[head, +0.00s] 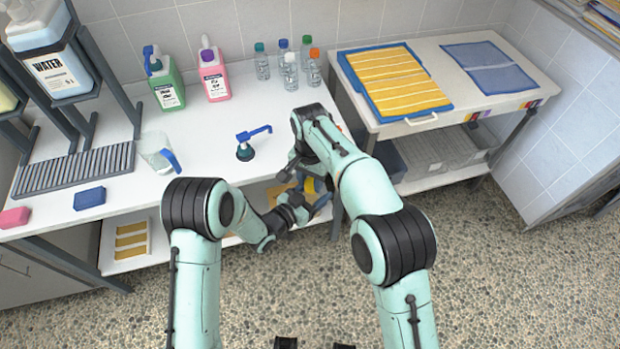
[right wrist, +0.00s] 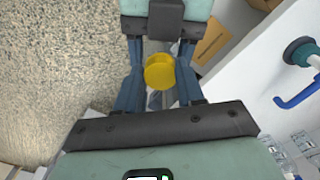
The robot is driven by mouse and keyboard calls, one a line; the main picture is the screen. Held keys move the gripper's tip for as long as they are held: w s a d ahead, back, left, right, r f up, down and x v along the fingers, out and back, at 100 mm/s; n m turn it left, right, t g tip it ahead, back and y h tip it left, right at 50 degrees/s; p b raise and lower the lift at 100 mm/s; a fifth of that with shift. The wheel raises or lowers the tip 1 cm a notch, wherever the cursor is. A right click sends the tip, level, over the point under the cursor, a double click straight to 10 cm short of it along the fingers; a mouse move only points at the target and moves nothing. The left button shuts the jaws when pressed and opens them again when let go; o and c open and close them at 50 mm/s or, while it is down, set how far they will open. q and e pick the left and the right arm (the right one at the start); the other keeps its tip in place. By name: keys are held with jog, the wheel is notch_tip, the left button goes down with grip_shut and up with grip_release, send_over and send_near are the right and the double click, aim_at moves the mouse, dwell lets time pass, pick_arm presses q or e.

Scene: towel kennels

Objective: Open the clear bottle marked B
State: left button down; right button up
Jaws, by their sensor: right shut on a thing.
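My right gripper (right wrist: 160,80) is shut on a yellow-capped thing in front of the table. Its yellow round cap (right wrist: 160,72) has a small knob and sits between blue fingers in the right wrist view; some yellow shows in the head view too. A greyish, see-through part shows beside the cap, but most of it is hidden. My left gripper (head: 318,204) comes in close from the opposite side, and its jaw opening is unclear. Several clear bottles (head: 289,72) with teal, blue, green and orange caps stand at the table's back. I cannot read a B on any.
Green (head: 165,90) and pink (head: 214,82) bottles stand at the back. A clear jug (head: 157,150) is left.

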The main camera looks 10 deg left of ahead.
jog(key=n, duration=0.3)
jog(key=shift+a+r, duration=0.15)
jog(key=shift+a, duration=0.15)
jog(key=o, duration=1.2)
jog(key=shift+c, duration=0.2)
jog(key=shift+d, duration=0.2)
